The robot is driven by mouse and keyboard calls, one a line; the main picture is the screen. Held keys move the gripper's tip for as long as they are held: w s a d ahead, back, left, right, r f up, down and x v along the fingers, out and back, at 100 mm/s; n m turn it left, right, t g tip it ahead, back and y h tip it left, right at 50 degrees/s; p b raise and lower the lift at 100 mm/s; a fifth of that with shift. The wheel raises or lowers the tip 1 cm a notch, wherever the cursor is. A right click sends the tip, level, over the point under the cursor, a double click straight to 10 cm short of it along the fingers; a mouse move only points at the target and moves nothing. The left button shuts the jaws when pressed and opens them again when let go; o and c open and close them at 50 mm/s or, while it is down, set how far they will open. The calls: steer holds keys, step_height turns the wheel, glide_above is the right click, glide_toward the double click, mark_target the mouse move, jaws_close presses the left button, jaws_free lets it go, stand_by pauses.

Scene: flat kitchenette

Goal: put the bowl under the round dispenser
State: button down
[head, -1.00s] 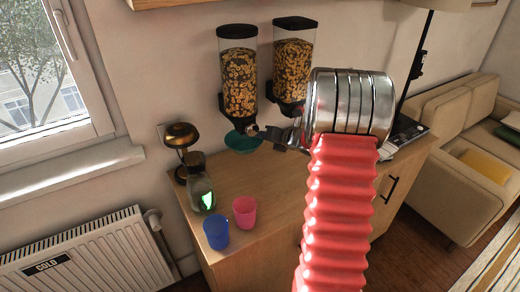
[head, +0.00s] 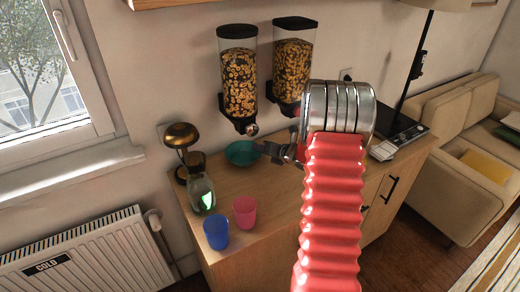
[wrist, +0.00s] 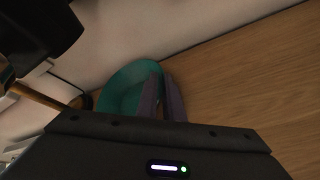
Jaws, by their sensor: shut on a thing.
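The teal bowl (head: 240,154) is below the left dispenser (head: 238,80), which has a rounded, cylindrical body full of cereal. My gripper (head: 264,148) is shut on the bowl's right rim. In the wrist view the bowl (wrist: 122,88) shows beyond my fingers (wrist: 163,98), which pinch its edge. The bowl looks about level and at or just above the counter; I cannot tell whether it touches. The right dispenser (head: 293,68) is boxier and also holds cereal.
The wooden counter (head: 285,205) is clear in front of the bowl. A dark appliance (head: 403,134) is at the right.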

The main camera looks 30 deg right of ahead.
steer(key=shift+w+f, duration=0.1)
steer(key=shift+w, duration=0.05)
steer(key=c, duration=2.3)
jaws_free()
steer(key=shift+f, duration=0.1)
steer(key=o, duration=0.4)
steer(key=v, duration=1.2)
